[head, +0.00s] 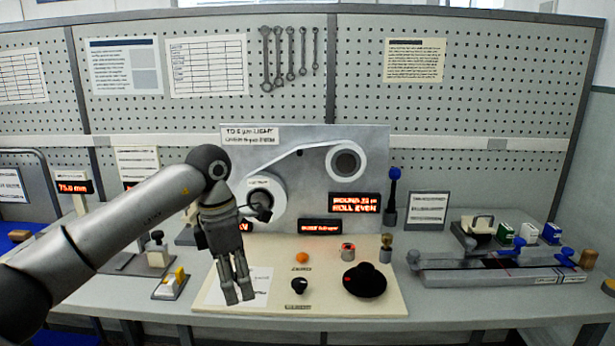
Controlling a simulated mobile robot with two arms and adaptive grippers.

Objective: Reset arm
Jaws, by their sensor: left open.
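My left arm comes in from the left, and its gripper (238,294) points down over the left part of the cream board (330,303). Its fingers are slightly apart with nothing between them. A white paper sheet (262,281) lies on the board beside and behind the fingers. I cannot tell whether the fingertips touch the board. The arm partly covers the grey winding panel (310,160) with its white roll (268,196) and the band running to the upper spindle (345,164). My right gripper is not in view.
On the board are an orange knob (302,258), a black knob (299,286), a red-topped button (347,251) and a black round dial (364,281). A long grey fixture (490,276) and several stamps (503,233) stand at the right.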

